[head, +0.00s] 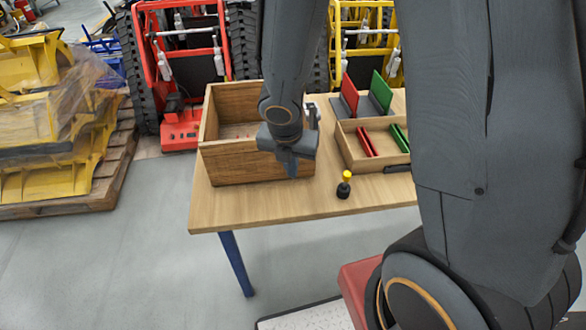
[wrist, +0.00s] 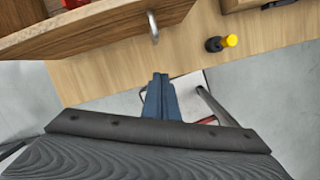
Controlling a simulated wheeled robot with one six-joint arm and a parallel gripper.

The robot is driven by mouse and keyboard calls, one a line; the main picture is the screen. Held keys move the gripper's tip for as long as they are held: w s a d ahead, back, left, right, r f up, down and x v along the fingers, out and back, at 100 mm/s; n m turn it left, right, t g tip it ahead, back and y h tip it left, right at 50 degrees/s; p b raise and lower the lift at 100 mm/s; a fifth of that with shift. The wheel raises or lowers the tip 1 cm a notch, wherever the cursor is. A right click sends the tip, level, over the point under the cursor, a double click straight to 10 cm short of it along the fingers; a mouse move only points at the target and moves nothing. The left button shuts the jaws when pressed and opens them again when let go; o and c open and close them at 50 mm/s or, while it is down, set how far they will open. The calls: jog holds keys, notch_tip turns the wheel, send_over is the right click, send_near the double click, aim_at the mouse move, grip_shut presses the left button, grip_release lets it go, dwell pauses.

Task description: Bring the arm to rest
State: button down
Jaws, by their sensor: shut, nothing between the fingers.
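My gripper (head: 292,170) hangs from my arm in front of the wooden box's right front part in the head view. Its fingers are shut with nothing between them. In the wrist view the closed fingers (wrist: 159,80) point at the table's front edge. The open wooden box (head: 228,164) stands at the table's left side. My gripper hides part of its front wall. In the wrist view the box wall (wrist: 85,32) is at upper left, with a metal handle (wrist: 153,27) on it, apart from my fingers.
A yellow-topped black stamp-like object (head: 344,186) stands near the table's (head: 270,205) front edge, right of my gripper. A divided wooden tray (head: 352,155) holds red and green pieces behind it. Tracked carriers, one red (head: 180,132), stand behind the table. A pallet (head: 100,190) is at left.

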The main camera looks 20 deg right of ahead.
jog(key=d+p+v, duration=0.1)
jog(key=p+v, duration=0.1)
jog(key=v, duration=0.3)
jog(key=s+d+m+b, duration=0.2)
jog(key=m+b, duration=0.2)
jog(key=m, duration=1.1)
jog(key=s+d+m+g+y+b, duration=0.1)
jog(key=s+d+m+b, duration=0.1)
jog(key=m, duration=1.3)
jog(key=shift+s+d+b, duration=0.4)
jog(key=shift+d+b, duration=0.15)
jog(key=shift+b, duration=0.6)
